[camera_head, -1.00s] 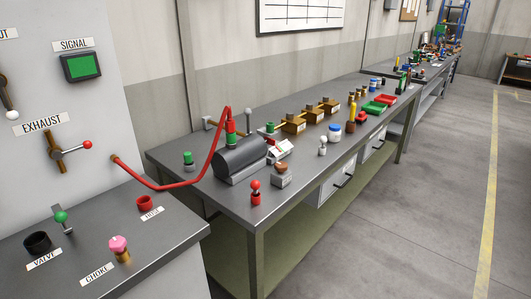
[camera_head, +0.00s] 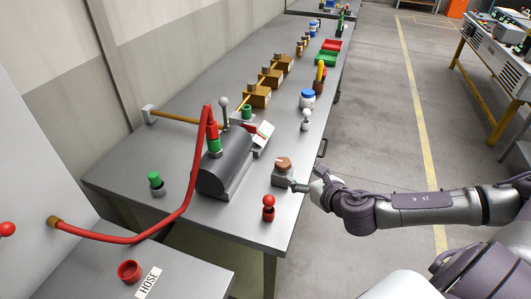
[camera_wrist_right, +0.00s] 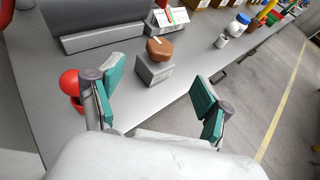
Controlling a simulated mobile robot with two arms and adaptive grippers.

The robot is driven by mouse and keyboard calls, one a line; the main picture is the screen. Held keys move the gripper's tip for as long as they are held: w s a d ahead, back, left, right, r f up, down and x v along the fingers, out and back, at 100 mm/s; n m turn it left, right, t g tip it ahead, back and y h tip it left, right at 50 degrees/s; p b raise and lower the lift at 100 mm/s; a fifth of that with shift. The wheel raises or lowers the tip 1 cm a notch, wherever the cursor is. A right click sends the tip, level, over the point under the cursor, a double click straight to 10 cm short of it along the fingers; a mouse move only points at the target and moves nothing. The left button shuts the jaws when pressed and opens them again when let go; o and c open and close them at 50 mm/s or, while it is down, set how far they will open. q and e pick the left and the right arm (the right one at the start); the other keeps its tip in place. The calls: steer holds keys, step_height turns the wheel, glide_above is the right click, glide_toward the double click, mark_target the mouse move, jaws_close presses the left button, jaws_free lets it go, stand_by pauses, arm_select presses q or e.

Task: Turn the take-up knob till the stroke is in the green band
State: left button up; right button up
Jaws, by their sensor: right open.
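The take-up knob (camera_head: 283,163) is a brown knob with a pale mark, on a grey block near the front edge of the bench. It also shows in the right wrist view (camera_wrist_right: 158,48), ahead of and between the fingers. My right gripper (camera_head: 294,185) is beside the block in the head view. In the right wrist view my right gripper (camera_wrist_right: 158,96) is open and empty, its green pads wide apart and short of the knob. A small tilted gauge card (camera_head: 264,132) with a red and green mark stands behind the knob; its reading is too small to tell. My left gripper is out of view.
A dark grey cylinder (camera_head: 225,161) with a red hose (camera_head: 187,198) stands left of the knob. A red ball-topped peg (camera_head: 268,207) stands near the front edge. A white-topped peg (camera_head: 305,119) stands behind the knob.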

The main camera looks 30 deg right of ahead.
mark_target(283, 162)
steer(key=p+x, duration=0.2)
steer(key=x, duration=0.9)
steer(key=shift+w+d, duration=0.1)
steer(key=shift+w, duration=0.25)
steer(key=shift+x, duration=0.8)
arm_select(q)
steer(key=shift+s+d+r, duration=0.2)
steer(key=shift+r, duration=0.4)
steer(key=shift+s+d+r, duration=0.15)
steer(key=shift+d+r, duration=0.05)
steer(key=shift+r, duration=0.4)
arm_select(e)
steer(key=shift+f, duration=0.1)
steer(key=shift+s, duration=0.1)
steer(key=c, duration=1.2)
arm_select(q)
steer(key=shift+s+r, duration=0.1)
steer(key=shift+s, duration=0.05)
arm_select(e)
steer(key=shift+o, duration=0.2)
arm_select(q)
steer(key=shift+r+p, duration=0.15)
steer(key=shift+p, duration=0.2)
